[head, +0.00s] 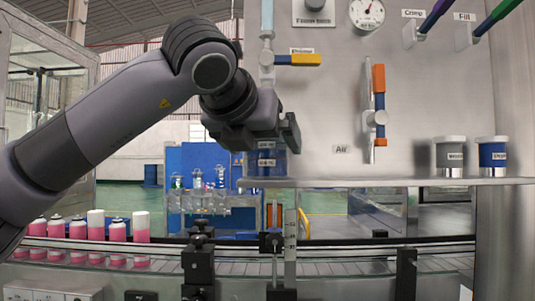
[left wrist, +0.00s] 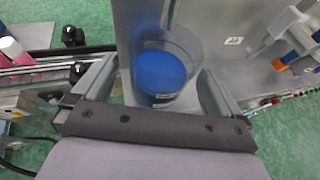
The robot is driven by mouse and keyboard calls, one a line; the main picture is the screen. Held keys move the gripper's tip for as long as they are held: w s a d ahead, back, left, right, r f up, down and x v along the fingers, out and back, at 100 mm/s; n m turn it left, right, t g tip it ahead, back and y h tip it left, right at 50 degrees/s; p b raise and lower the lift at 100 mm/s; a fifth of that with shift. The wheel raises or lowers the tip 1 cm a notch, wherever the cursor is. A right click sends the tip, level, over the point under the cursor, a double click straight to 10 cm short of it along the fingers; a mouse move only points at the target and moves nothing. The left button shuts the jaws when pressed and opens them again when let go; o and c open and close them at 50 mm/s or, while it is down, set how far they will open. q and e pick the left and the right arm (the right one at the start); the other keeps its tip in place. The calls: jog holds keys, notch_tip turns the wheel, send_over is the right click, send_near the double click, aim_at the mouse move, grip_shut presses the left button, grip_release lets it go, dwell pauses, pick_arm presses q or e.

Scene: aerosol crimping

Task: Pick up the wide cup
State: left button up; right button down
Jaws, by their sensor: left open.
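A wide clear cup with blue in its lower part (left wrist: 160,74) stands upright on the metal shelf, between the fingers of my left gripper (left wrist: 157,84) in the left wrist view. In the head view the cup (head: 266,163) shows at the shelf's left end, below my left gripper (head: 265,132), which hides its upper part. The gripper is open, with one finger on each side of the cup. Whether the fingers touch it I cannot tell. My right gripper is not in view.
The shelf (head: 350,183) also carries a grey canister (head: 450,157) and a blue canister (head: 492,155) at the right. A panel with valve handles (head: 379,100) rises behind. Pink and white cans (head: 55,235) stand on the conveyor (head: 335,255) below.

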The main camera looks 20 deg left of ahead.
pick_arm(q)
jog(key=shift+w+f, duration=0.2)
jog(key=shift+w, duration=0.3)
jog(key=c, duration=1)
jog(key=shift+c, duration=0.5)
jog(key=shift+r, duration=0.2)
